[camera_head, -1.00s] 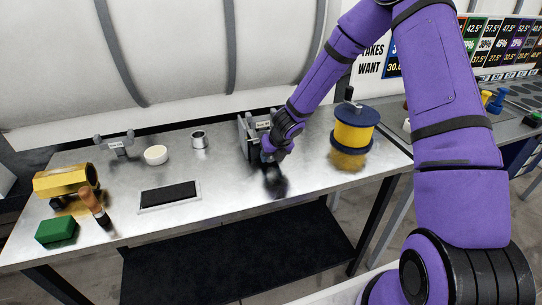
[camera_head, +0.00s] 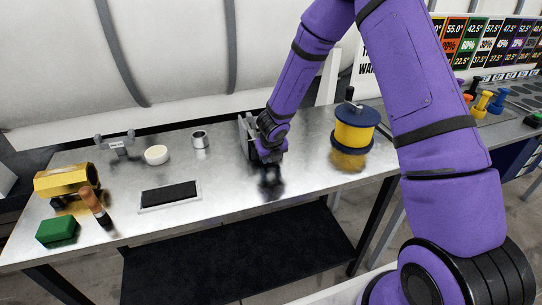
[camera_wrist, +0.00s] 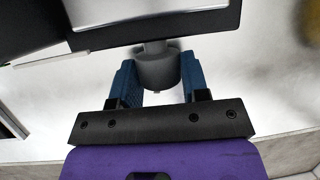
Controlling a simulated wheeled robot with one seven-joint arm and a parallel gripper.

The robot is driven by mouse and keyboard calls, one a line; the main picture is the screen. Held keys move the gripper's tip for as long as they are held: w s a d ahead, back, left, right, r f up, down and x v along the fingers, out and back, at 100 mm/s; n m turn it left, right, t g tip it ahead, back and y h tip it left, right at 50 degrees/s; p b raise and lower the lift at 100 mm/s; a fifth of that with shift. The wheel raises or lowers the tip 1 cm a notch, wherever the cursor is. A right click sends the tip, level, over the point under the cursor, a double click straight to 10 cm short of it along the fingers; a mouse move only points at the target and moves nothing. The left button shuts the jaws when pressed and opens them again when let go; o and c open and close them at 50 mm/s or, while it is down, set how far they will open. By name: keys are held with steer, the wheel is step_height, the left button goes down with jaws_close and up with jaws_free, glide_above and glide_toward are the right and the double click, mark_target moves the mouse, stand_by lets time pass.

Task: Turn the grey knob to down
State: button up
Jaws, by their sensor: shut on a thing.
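The grey knob (camera_wrist: 158,68) shows in the wrist view as a short round grey piece on a thin stem. My gripper (camera_wrist: 157,88) has one blue finger on each side of the knob and is shut on it. A dark-edged panel (camera_wrist: 215,27) lies just beyond the knob. In the head view my gripper (camera_head: 268,162) is low over the metal bench, in front of a grey bracketed fixture (camera_head: 244,130). My wrist hides most of the fixture and the knob there. Which way the knob points cannot be told.
A yellow spool with dark blue flanges (camera_head: 354,132) stands close right of my gripper. To the left are a black pad (camera_head: 169,194), a metal cup (camera_head: 200,139), a white round dish (camera_head: 156,155), a brush (camera_head: 95,207) and a green block (camera_head: 56,231).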

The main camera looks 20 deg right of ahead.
steer(key=shift+s+a+f, duration=0.1)
steer(key=o, duration=0.9)
steer(key=v, duration=1.1)
